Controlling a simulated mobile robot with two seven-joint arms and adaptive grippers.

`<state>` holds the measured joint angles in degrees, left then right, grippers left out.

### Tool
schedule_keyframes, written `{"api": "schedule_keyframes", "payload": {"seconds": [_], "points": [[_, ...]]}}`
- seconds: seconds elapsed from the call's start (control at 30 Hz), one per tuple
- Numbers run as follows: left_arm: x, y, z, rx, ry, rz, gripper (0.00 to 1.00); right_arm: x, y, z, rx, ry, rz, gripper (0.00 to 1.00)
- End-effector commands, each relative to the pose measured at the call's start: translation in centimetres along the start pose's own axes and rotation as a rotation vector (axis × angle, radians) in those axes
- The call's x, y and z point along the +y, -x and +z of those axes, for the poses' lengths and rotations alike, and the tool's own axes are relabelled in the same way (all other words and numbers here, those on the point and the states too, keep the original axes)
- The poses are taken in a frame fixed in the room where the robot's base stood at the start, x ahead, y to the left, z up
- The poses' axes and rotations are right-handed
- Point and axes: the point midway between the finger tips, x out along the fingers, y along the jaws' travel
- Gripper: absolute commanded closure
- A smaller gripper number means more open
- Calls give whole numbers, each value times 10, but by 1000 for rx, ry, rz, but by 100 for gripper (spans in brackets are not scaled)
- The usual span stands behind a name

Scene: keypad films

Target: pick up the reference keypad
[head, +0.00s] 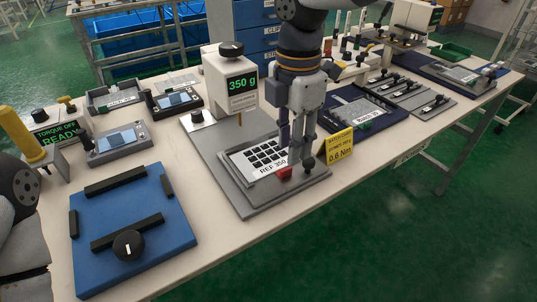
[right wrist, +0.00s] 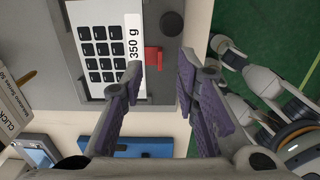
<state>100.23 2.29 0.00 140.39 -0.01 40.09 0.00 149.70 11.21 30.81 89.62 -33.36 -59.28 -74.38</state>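The reference keypad (head: 262,158) is a white plate with black keys, labelled "REF 350". It lies flat in a grey fixture (head: 225,182) below a white unit whose display reads "350 g". It also shows in the right wrist view (right wrist: 104,45), at upper left. My right gripper (head: 296,160) points down over the keypad's right end, close to a red block (head: 284,173). My left gripper is out of view.
A blue fixture (head: 180,229) with black bars and a knob is at front left. A yellow "0.6 Nm" sign (head: 340,146) and a dark blue tray (head: 377,123) stand right of the keypad. A black knob (right wrist: 172,25) sits beside the red block. The table's front edge is near.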

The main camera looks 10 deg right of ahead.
Motion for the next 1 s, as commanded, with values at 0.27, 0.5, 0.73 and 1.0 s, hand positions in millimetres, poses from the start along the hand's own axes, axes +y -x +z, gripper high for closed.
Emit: {"api": "schedule_keyframes", "payload": {"seconds": [0.27, 0.5, 0.73, 1.0], "points": [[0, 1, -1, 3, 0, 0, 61, -1, -48, 0, 0, -1, 0, 72], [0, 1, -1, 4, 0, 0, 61, 0, -54, 0, -1, -1, 4, 72], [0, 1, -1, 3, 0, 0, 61, 0, -53, 0, -1, -1, 4, 100], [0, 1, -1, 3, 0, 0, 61, 0, -53, 0, -1, -1, 4, 100]]}}
